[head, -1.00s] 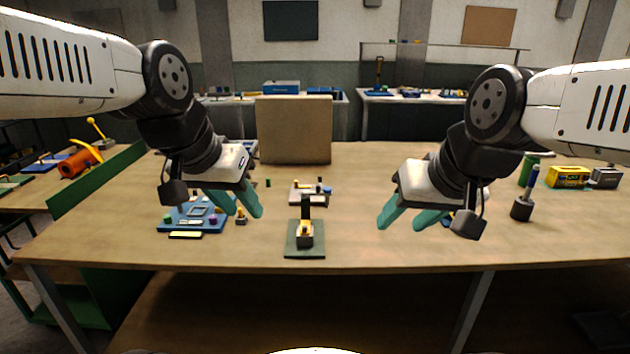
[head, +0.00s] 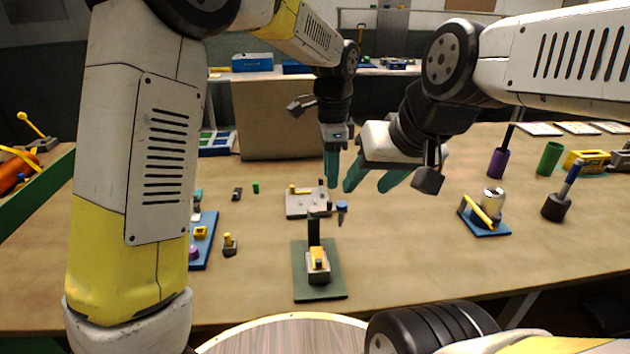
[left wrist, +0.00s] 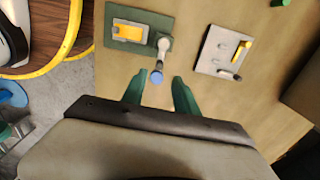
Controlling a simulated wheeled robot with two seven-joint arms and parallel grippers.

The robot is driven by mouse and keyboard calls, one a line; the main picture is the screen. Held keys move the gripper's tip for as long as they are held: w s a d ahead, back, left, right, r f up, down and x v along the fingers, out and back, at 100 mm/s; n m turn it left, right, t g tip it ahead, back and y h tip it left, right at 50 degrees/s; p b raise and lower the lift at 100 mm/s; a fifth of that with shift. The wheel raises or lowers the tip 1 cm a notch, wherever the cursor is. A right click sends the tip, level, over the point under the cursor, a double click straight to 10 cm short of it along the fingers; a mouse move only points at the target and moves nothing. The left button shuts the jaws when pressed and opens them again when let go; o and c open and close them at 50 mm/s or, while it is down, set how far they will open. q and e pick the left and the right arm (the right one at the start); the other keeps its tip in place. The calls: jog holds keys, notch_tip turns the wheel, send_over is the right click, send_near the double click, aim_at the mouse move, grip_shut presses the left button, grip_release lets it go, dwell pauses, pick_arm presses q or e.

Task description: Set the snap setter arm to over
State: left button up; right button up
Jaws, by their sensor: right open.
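The snap setter shows in the head view as a green plate (head: 303,290) with a yellow-and-grey block (head: 318,265) and a dark upright post (head: 313,232) at its back. Its arm appears in the left wrist view as a grey bar (left wrist: 160,58) from the post top, ending in a blue knob (left wrist: 156,77) off the plate's side. The knob also shows in the head view (head: 342,204). My left gripper (left wrist: 159,90) is open and empty, its fingertips either side of the knob's line, just short of it. My right gripper (head: 366,188) is open and empty, close beside the left.
A grey plate (head: 297,208) with a yellow bar lies behind the setter. A blue-based fixture (head: 487,230), a purple cylinder (head: 497,162) and a green cylinder (head: 549,158) stand to the right. My left arm hides much of the table's left. The front right tabletop is clear.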

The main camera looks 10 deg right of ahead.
aim_at(330, 201)
pick_arm(q)
notch_tip(330, 201, down, 8)
jog(key=shift+r, duration=0.25)
grip_shut()
dwell(1.5)
